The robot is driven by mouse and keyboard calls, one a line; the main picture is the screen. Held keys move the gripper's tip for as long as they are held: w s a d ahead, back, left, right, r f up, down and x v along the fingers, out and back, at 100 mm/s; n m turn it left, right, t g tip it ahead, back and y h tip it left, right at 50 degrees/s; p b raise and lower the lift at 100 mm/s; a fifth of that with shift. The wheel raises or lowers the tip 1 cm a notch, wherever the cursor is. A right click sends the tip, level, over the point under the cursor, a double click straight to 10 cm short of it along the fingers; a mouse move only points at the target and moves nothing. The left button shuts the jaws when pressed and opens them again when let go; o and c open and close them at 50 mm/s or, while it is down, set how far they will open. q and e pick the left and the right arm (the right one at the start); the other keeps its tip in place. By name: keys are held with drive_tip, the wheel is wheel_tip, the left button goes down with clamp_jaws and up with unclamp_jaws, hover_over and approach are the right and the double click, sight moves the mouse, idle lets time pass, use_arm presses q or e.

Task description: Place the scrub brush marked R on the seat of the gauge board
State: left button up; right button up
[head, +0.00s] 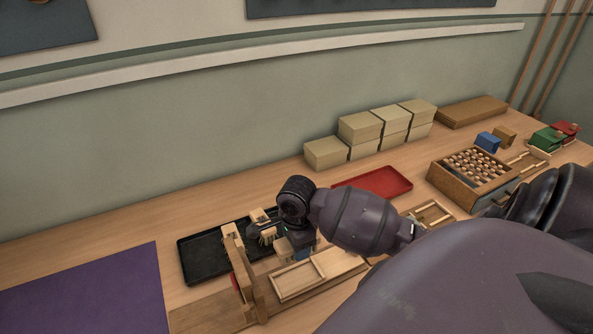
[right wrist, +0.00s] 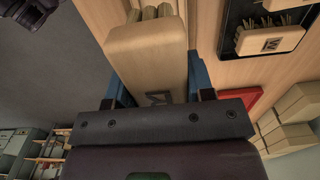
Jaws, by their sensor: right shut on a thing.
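My right gripper (head: 300,250) is shut on a pale wooden scrub brush (right wrist: 150,45). Its blue fingers show on both sides of the brush in the right wrist view. A dark mark sits on the brush near the gripper, partly hidden, and I cannot read its letter. In the head view the held brush (head: 284,250) is largely hidden by my wrist, above or beside the gauge board (head: 205,312). That long wooden board has an upright wooden piece and a shallow rimmed frame (head: 299,281). I cannot tell whether the brush touches it.
A black tray (head: 196,268) behind the board holds other brushes; one (right wrist: 270,43) bears a letter like M. A red tray (head: 385,182), stacked beige boxes (head: 360,127) and a wooden peg box (head: 455,185) stand to the right. A purple mat (head: 90,295) lies at left.

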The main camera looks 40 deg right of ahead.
wheel_tip(320, 180, down, 9)
drive_tip(key=shift+f, duration=0.1)
idle(0.4)
drive_tip(key=shift+f, duration=0.55)
drive_tip(key=o, duration=1.1)
drive_tip(key=shift+c, duration=0.2)
